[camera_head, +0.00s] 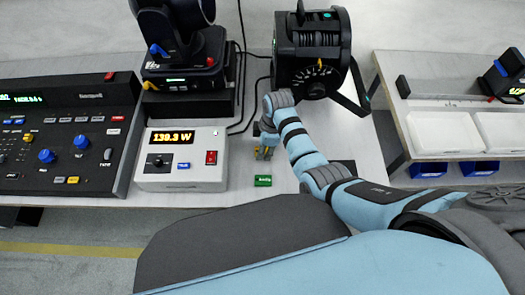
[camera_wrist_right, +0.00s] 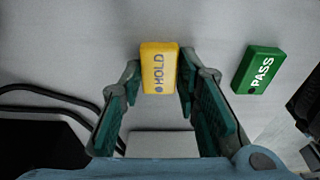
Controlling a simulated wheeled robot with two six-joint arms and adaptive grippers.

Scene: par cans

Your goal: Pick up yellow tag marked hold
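The yellow tag (camera_wrist_right: 159,69), marked HOLD, lies on the light table top in the right wrist view. My right gripper (camera_wrist_right: 163,78) is open, with its two green-padded fingers on either side of the tag's near part. Narrow gaps seem to show between the tag and the fingers, and I cannot tell whether either touches it. In the head view my right gripper (camera_head: 265,151) points down at the table, and it largely hides the yellow tag. My left gripper is not in view.
A green PASS tag (camera_wrist_right: 258,70) lies just right of the right gripper; it also shows in the head view (camera_head: 263,181). A white meter box (camera_head: 182,157) stands to the left. A black lamp (camera_head: 312,50) stands behind, with black cables nearby.

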